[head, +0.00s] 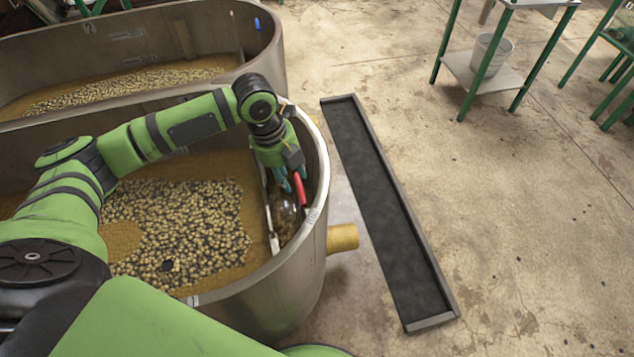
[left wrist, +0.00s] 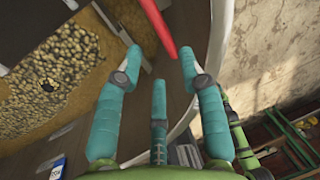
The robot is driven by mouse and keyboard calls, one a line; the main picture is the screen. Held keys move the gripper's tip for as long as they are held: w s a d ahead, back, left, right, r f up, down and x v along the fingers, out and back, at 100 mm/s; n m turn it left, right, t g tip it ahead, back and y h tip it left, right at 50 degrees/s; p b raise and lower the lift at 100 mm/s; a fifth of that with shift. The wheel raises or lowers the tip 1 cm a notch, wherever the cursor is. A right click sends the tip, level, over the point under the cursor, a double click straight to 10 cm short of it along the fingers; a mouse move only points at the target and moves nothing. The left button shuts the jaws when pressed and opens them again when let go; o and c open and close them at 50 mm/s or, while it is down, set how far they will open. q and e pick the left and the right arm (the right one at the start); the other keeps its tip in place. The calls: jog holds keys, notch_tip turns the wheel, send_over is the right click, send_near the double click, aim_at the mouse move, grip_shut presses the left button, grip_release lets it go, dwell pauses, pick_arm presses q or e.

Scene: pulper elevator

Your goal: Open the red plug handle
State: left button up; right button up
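The red plug handle (head: 299,188) is a slim red bar inside the near tank, by its right wall. My left gripper (head: 288,180) reaches down over the tank rim close beside the handle. In the left wrist view its teal fingers (left wrist: 160,65) are spread apart with nothing between them. There the red handle (left wrist: 158,28) shows at the top, beyond the fingertips, and its upper end runs out of the picture. I cannot tell whether any finger touches it. My right gripper is not in view.
The near metal tank (head: 318,165) holds beans in brownish liquid, and a yellow pipe stub (head: 342,237) sticks out of it. A second tank (head: 270,50) with a blue handle (head: 257,24) stands behind. A dark floor channel (head: 385,210) runs alongside, with open floor farther right.

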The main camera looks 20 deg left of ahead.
pick_arm(q)
jog(key=f, duration=0.5)
jog(key=w+d+f+b, duration=0.1)
jog(key=f, duration=0.2)
jog(key=shift+w+f, duration=0.1)
jog(key=shift+f, duration=0.05)
grip_shut()
